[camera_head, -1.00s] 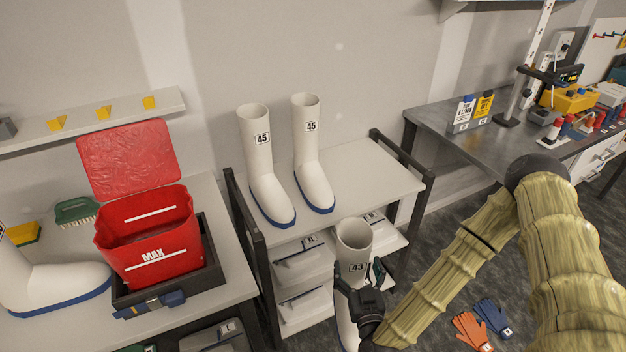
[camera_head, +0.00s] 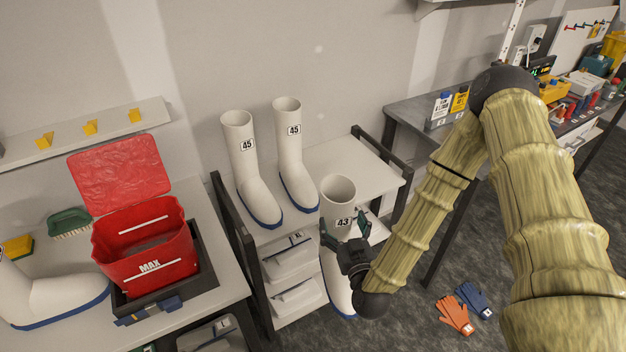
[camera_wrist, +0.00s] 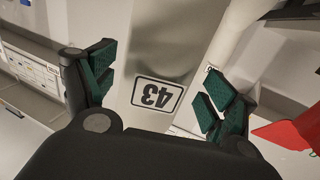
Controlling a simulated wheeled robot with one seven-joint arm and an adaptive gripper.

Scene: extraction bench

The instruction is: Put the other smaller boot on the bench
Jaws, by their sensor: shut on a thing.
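A white boot marked 43 (camera_head: 338,192) is upright in front of the rack; it also shows in the wrist view (camera_wrist: 172,60). My gripper (camera_head: 345,230) is shut on its shaft, with a finger on either side (camera_wrist: 160,88). Its blue-edged foot hangs low beside the rack, partly hidden by my gripper. Another white boot (camera_head: 62,297) with a blue sole stands on the light-grey bench (camera_head: 232,285) at the left. The picture edge cuts off part of it, and no number shows.
Two white boots marked 45 (camera_head: 243,165) (camera_head: 291,150) stand on the rack top (camera_head: 345,165); its right part is clear. A red MAX tub (camera_head: 150,265) with its lid raised occupies the bench. Orange and blue gloves (camera_head: 455,314) lie on the floor.

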